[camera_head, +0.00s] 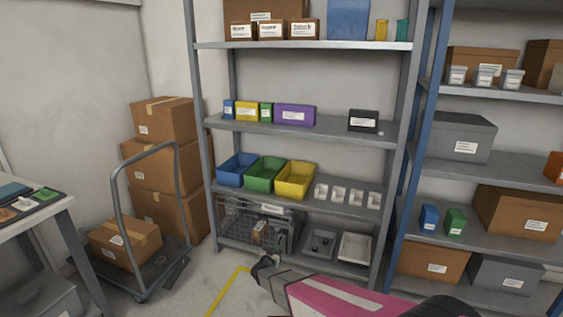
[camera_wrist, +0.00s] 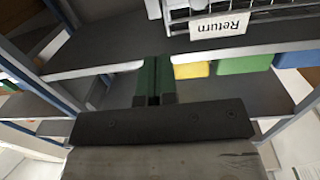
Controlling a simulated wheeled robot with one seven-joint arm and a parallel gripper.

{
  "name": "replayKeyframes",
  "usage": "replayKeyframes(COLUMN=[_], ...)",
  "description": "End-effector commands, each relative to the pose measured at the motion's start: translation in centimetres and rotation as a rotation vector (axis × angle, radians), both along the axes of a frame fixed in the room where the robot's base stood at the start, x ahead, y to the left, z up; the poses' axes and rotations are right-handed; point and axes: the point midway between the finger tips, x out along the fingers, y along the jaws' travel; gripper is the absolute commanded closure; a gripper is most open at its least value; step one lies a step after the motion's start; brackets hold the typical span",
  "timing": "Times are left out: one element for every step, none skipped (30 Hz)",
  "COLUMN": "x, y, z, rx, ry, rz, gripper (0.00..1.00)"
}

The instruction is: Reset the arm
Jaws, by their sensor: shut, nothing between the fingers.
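My arm reaches in from the bottom right of the head view, with a pink and white link. Its dark end with my gripper (camera_head: 262,264) is in front of the lower part of the middle shelf rack. In the wrist view my gripper (camera_wrist: 154,82) has its two dark fingers together, shut, with nothing between them. The wrist view is upside down and shows a "Return" label (camera_wrist: 218,24) on a wire basket. The wire basket (camera_head: 235,222) is on the rack's bottom shelf in the head view.
The middle rack holds blue (camera_head: 237,170), green (camera_head: 265,174) and yellow (camera_head: 295,180) bins. A cart (camera_head: 140,270) with a box and a stack of cartons (camera_head: 165,165) stand at the left. A table edge (camera_head: 60,205) is at far left. Some floor (camera_head: 205,275) is clear.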

Motion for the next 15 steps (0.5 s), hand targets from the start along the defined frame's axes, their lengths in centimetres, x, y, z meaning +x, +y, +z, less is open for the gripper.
replayKeyframes(x=[0.1,0.3,0.5,0.6,0.7,0.8,0.8,0.7,0.4,0.3,0.0,-0.5,-0.9,-1.4,-2.1], y=[-0.5,-0.6,-0.6,-0.7,-0.8,-0.9,-1.1,-1.2,-1.4,-1.6,-1.8,-2.1,-2.4,-2.7,-3.2], z=[1.4,2.1,3.0,3.6,4.3,5.1,5.8,6.4,7.2,7.8,8.4,9.0,9.5,10.0,10.5], rx=[0.018,0.032,0.049,0.064,0.074,0.091,0.103,0.114,0.128,0.138,0.149,0.160,0.168,0.175,0.185], ry=[0.013,0.024,0.042,0.057,0.073,0.098,0.119,0.143,0.177,0.205,0.234,0.277,0.310,0.345,0.394], rz=[0.045,0.078,0.125,0.161,0.195,0.243,0.278,0.313,0.359,0.391,0.422,0.461,0.488,0.513,0.543], gripper=[1.00,1.00,1.00,1.00,1.00,1.00,1.00,1.00,1.00,1.00,1.00,1.00,1.00,1.00,1.00])
